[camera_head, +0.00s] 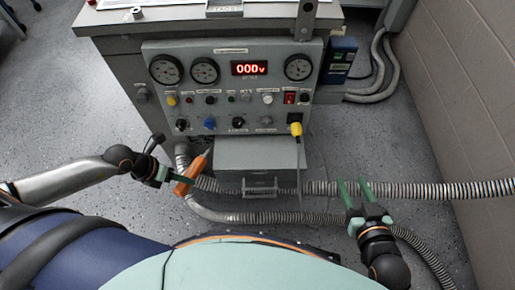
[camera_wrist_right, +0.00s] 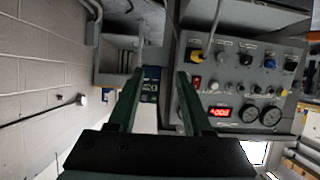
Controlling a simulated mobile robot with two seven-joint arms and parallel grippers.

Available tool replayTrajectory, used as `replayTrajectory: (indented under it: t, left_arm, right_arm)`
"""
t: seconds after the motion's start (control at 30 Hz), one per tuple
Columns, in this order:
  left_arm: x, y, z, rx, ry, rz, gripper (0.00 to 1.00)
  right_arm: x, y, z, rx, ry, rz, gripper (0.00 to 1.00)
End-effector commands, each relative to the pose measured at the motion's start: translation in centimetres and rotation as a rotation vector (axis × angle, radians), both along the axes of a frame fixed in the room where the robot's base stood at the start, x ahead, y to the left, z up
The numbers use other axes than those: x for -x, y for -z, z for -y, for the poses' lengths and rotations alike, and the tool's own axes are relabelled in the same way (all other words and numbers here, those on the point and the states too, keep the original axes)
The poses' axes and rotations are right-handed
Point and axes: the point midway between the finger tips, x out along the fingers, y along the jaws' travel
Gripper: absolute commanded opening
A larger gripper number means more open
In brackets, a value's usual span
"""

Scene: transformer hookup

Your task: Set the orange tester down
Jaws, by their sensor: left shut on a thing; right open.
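The orange tester (camera_head: 191,175) is in the head view, tilted, in front of the lower left of the grey control cabinet (camera_head: 232,48). My left gripper (camera_head: 170,177) is shut on the tester and holds it above the floor. The exact grip on its body is hard to see at this size. My right gripper (camera_head: 355,190) is open and empty to the right, clear of the cabinet. Its two green fingers also show apart in the right wrist view (camera_wrist_right: 157,95), with nothing between them.
The panel has dials, a red display (camera_head: 249,68), several knobs and a yellow plug (camera_head: 296,129) with a hanging cable. A grey box (camera_head: 258,153) juts out below it. Flexible conduits (camera_head: 420,190) cross the floor. A blue box (camera_head: 340,58) and a block wall (camera_head: 465,100) stand right.

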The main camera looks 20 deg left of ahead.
Motion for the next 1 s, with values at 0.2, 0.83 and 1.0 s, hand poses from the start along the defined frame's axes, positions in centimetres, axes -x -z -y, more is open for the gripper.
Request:
replayTrajectory:
  t: [0.2, 0.83, 1.0]
  left_arm:
    - [-2.4, 0.0, 2.9, 0.010, -0.023, 0.009, 0.00]
    - [-8.8, 0.1, 12.1, 0.005, -0.020, 0.002, 0.00]
    - [-10.8, 0.1, 14.9, 0.006, -0.020, 0.003, 0.00]
  right_arm:
    - [-1.3, -2.4, 0.0, 0.001, -0.008, 0.113, 0.50]
    - [-3.4, -11.4, -0.2, -0.002, -0.041, 0.488, 0.50]
    - [-3.3, -14.6, -0.4, -0.004, -0.058, 0.621, 0.50]
